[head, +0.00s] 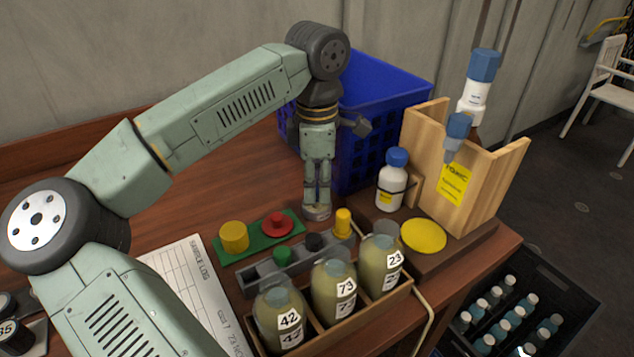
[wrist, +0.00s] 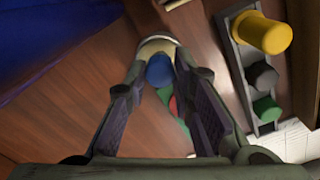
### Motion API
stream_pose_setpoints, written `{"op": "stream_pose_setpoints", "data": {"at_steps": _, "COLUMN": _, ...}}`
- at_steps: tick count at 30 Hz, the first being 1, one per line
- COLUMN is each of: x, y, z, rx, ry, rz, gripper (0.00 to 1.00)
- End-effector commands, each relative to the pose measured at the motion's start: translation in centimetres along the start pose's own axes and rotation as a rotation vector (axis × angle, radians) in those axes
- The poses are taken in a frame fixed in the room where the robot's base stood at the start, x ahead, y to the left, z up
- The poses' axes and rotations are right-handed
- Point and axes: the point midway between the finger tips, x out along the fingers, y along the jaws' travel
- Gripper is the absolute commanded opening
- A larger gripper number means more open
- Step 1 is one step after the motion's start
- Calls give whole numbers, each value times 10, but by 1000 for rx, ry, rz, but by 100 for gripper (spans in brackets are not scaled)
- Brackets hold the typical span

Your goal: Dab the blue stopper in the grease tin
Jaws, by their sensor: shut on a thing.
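My gripper (head: 318,196) points straight down over the table and is shut on the blue stopper (wrist: 160,71). In the wrist view the stopper sits between my fingertips (wrist: 158,82). The grease tin (head: 317,213) is a small, low round tin directly under my fingertips. In the wrist view its pale inside (wrist: 155,45) and rim show just beyond the stopper, which overlaps it. The fingers and stopper hide part of the tin. I cannot tell whether the stopper's lower end touches the grease.
A grey rack (head: 262,274) with green, black and yellow stoppers stands close by. A green mat (head: 254,246) holds yellow and red pieces. Numbered jars (head: 333,288) stand in front. A blue crate (head: 385,90), white bottle (head: 392,182) and wooden holder (head: 490,185) crowd the back right.

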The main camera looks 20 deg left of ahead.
Motion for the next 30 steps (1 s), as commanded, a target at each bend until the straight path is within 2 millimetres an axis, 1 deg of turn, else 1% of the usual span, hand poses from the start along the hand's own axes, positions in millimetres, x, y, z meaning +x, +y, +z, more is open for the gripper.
{"op": "stream_pose_setpoints", "data": {"at_steps": 6, "x": 0, "y": 0, "z": 0, "rx": 0, "ry": 0, "rz": 0, "gripper": 2}}
{"op": "stream_pose_setpoints", "data": {"at_steps": 10, "x": -4, "y": 0, "z": 0, "rx": 0, "ry": 0, "rz": 0, "gripper": 2}}
{"op": "stream_pose_setpoints", "data": {"at_steps": 30, "x": -38, "y": 0, "z": 0, "rx": 0, "ry": 0, "rz": 1, "gripper": 2}}
